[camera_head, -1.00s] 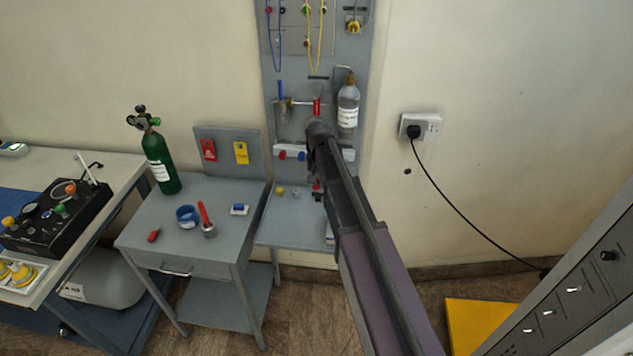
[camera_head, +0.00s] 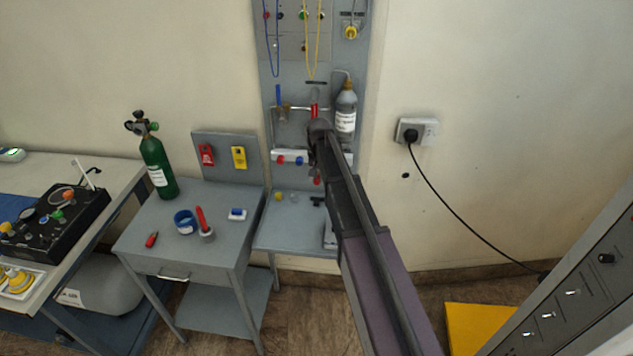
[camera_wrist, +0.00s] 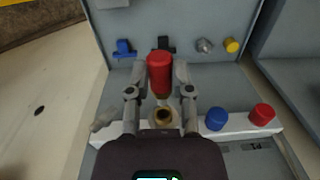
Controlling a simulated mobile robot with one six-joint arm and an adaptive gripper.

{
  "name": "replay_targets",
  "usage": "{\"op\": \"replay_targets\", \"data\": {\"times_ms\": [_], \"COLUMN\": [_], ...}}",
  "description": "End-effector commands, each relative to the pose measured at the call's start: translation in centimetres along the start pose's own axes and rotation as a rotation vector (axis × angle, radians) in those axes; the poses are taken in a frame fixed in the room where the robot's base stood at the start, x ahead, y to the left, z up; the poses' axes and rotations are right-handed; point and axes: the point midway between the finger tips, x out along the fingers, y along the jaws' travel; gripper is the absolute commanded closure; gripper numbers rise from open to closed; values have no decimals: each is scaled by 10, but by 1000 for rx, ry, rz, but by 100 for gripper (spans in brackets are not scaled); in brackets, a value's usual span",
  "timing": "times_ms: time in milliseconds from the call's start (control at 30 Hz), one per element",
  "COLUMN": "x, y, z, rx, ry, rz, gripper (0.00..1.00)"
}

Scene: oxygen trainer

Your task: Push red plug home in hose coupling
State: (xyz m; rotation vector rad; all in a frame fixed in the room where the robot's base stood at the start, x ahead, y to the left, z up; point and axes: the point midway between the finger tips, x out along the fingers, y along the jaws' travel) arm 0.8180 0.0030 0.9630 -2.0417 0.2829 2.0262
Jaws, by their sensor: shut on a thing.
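My gripper (camera_wrist: 161,82) is shut on the red plug (camera_wrist: 159,66) in the wrist view, with one finger on each side of it. The plug has a broad red head and a narrower red part below it. A brass, ring-shaped hose coupling (camera_wrist: 164,116) with a dark open bore shows just below the plug in the picture, between the fingers. I cannot tell whether the plug's end touches the coupling. In the head view my wrist and arm hide the coupling, and a small red piece (camera_head: 317,180), probably the plug, shows beside my arm.
A pale bar carries a blue cap (camera_wrist: 216,119) and a red cap (camera_wrist: 262,114) beside the coupling. Small blue, black, silver and yellow (camera_wrist: 232,45) parts lie beyond. A labelled bottle (camera_head: 346,108) hangs on the wall panel close to my wrist. A side table (camera_head: 226,192) stands left.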

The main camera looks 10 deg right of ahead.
Motion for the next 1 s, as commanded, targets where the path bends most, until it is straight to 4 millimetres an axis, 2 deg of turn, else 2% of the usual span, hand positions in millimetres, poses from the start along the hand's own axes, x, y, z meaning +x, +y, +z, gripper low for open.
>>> {"op": "replay_targets", "data": {"times_ms": [300,1000], "x": [0,0], "y": [-1,-2], "z": [-11,-11], "rx": [-1,-2], "ry": [0,0], "rz": [0,-4], "gripper": [100,100]}}
